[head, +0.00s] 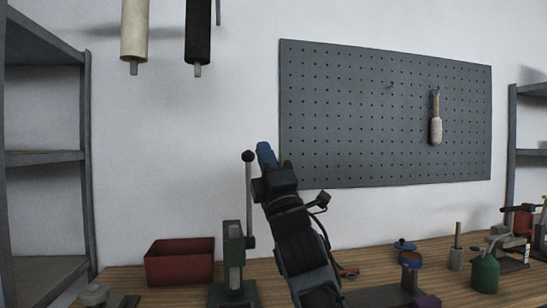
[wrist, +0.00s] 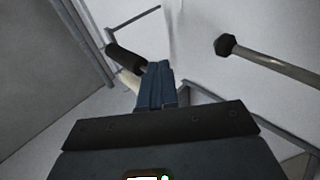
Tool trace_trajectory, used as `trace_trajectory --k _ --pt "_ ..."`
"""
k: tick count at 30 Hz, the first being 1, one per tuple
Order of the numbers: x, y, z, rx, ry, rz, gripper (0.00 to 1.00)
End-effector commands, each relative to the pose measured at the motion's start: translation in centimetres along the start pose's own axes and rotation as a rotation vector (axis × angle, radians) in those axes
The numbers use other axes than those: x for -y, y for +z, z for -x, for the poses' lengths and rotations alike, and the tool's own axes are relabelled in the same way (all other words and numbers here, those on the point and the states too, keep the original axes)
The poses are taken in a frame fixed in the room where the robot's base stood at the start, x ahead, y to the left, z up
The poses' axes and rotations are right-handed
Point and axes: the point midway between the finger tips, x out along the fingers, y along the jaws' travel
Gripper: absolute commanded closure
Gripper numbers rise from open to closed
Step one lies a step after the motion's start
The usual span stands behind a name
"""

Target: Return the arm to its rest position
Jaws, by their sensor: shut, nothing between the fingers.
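My gripper (head: 266,156) has blue fingers and is raised in front of the wall, at the lower left corner of the pegboard. My arm rises below it from the bottom of the head view. In the wrist view my gripper's fingers (wrist: 156,84) are together, with nothing held between them. The knobbed lever of a green press (head: 234,262) stands just left of my gripper in the head view. In the wrist view the lever's knob (wrist: 226,45) shows to the right of the fingers.
A wooden bench (head: 130,282) runs along the wall. A brush hangs on the pegboard (head: 340,110). Rollers (head: 135,30) hang upper left. Shelves (head: 45,157) stand at both sides.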

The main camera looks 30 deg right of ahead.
Motion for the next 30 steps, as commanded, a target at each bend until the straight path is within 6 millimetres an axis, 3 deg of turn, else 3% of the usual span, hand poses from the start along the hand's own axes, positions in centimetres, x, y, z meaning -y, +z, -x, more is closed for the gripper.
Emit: trace_trajectory --k 9,17,20,23,30 --pt "-3.1 0.3 2.8 0.0 0.001 0.0 1.0" --pt "-3.4 0.2 3.2 -0.001 -0.002 -0.004 1.0" --pt "-2.5 -0.1 4.5 -0.004 -0.023 -0.035 1.0" --pt "-0.7 -0.7 7.6 -0.01 -0.068 -0.109 1.0" --pt "3.6 -2.5 18.6 -0.005 -0.228 -0.382 1.0"
